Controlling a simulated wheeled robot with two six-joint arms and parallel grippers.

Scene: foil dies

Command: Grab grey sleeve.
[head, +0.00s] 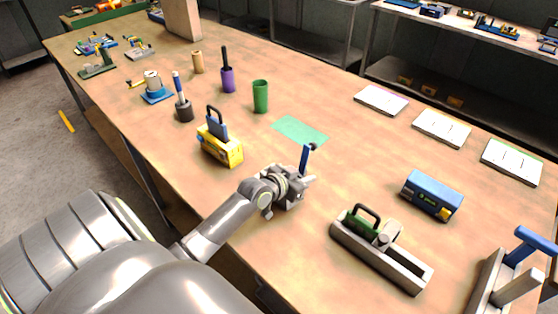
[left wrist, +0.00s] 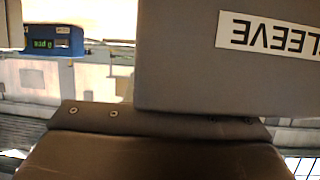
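A grey block with a white label reading SLEEVE, upside down, fills much of the left wrist view (left wrist: 185,65). In that view it is very close to the camera. In the head view my left gripper (head: 301,186) is low over the near middle of the table, beside an upright blue handle (head: 305,158). The arm and gripper hide most of what stands there, so I cannot tell how the grey block sits. The fingertips are not clear in either view, so I cannot tell whether they are open or closed on it. My right gripper is not in view.
A yellow unit (head: 220,147) stands left of the gripper. A flat green mat (head: 299,130) lies behind. Several white plates lie at the right back.

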